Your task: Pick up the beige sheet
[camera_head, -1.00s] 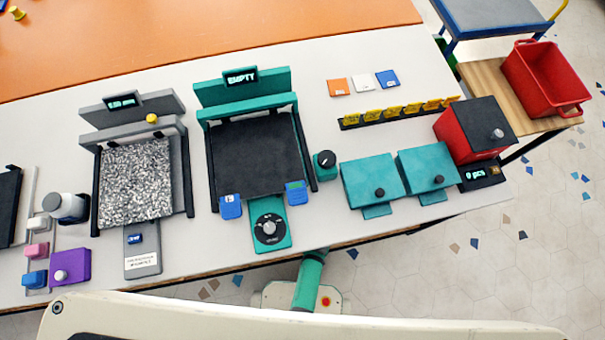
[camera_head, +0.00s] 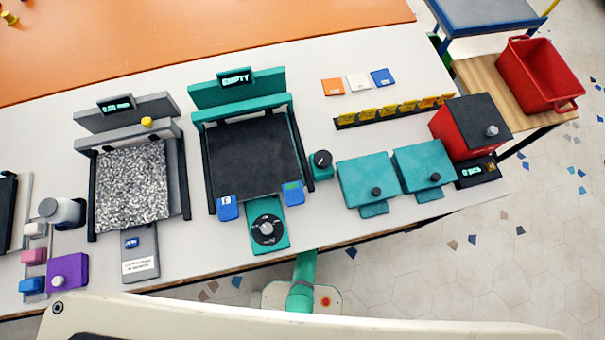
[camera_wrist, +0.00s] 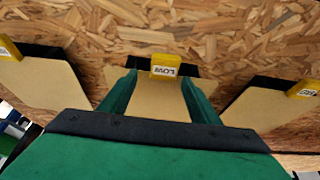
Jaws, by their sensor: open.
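A beige sheet (camera_wrist: 157,100) with a yellow tag (camera_wrist: 163,67) marked "LOW" shows in the middle of the wrist view, against a wood-chip board (camera_wrist: 215,35). My gripper (camera_wrist: 160,80) is open, with one green finger on each side of this sheet. I cannot tell whether the fingers touch it. The sheet's lower part is hidden behind the gripper body. Two similar beige sheets hang beside it, one at the left (camera_wrist: 40,80) and one at the right (camera_wrist: 268,105). The head view does not show the gripper or these sheets.
In the head view, a white table (camera_head: 300,60) carries a teal printer (camera_head: 252,155), a grey printer (camera_head: 130,185), two teal boxes (camera_head: 365,180) and a red box (camera_head: 470,130). A red crate (camera_head: 540,75) stands on a wooden surface at the right.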

